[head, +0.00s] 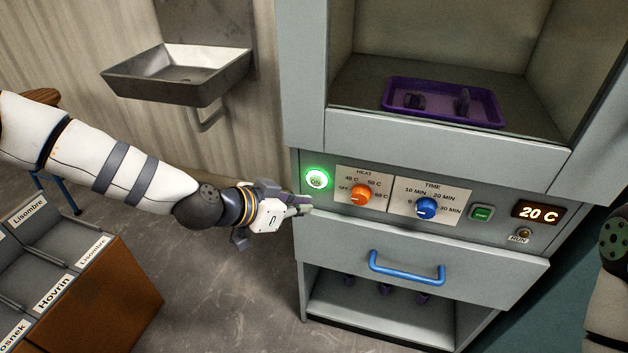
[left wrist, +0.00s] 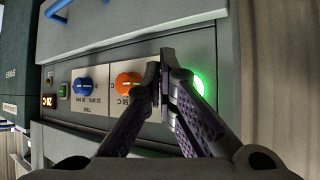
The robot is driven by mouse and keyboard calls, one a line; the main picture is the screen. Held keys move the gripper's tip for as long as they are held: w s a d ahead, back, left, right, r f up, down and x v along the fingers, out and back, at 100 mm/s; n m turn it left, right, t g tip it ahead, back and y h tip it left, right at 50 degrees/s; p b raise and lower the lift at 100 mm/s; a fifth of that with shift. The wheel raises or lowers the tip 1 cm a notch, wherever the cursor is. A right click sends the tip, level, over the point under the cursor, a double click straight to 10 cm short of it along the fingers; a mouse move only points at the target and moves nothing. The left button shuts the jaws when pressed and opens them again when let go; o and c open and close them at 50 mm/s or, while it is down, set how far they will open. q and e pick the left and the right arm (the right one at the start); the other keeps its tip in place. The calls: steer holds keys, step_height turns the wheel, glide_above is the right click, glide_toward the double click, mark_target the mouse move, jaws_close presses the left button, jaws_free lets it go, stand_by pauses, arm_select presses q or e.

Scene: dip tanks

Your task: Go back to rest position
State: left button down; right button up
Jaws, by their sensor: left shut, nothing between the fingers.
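My left gripper (head: 303,204) is shut and empty, just in front of the machine's left front edge, below the lit green button (head: 317,179). In the left wrist view the closed fingers (left wrist: 165,85) overlap the green glow (left wrist: 198,85). I cannot tell whether they touch the panel. The panel also has an orange heat knob (head: 360,195), a blue time knob (head: 426,208), a small green button (head: 481,212) and a display (head: 539,214) reading 20 C. Part of my right arm shows at the right edge; its gripper is out of view.
A purple tray (head: 395,83) with dark items sits in the open chamber above. A drawer with a blue handle (head: 407,267) is below the panel. A metal sink (head: 180,72) hangs on the wall. A labelled sorting box (head: 115,290) stands lower left. Open floor lies between box and machine.

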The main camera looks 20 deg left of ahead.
arm_select(q)
steer(key=shift+s, duration=1.05)
steer(key=s+d+f+n+g, duration=0.1)
steer(key=s+d+f+g, duration=0.15)
steer(key=s+f, duration=0.45)
steer(key=s+d+f+n+g, duration=0.1)
steer(key=s+f+g, duration=0.3)
steer(key=s, duration=0.6)
steer(key=s+a+f+n+g+y, duration=0.1)
steer(key=s+a+y, duration=0.1)
steer(key=s, duration=0.6)
steer(key=s+a+f+n+g+y, duration=0.1)
steer(key=s+a+n+g+y, duration=0.1)
steer(key=s+a, duration=0.3)
steer(key=s+a+f+n+g+y, duration=0.1)
steer(key=s+a+f+g, duration=0.1)
steer(key=s, duration=0.8)
steer(key=shift+s+a+n+y, duration=0.3)
steer(key=shift+a+n+y, duration=0.1)
steer(key=shift+a, duration=0.35)
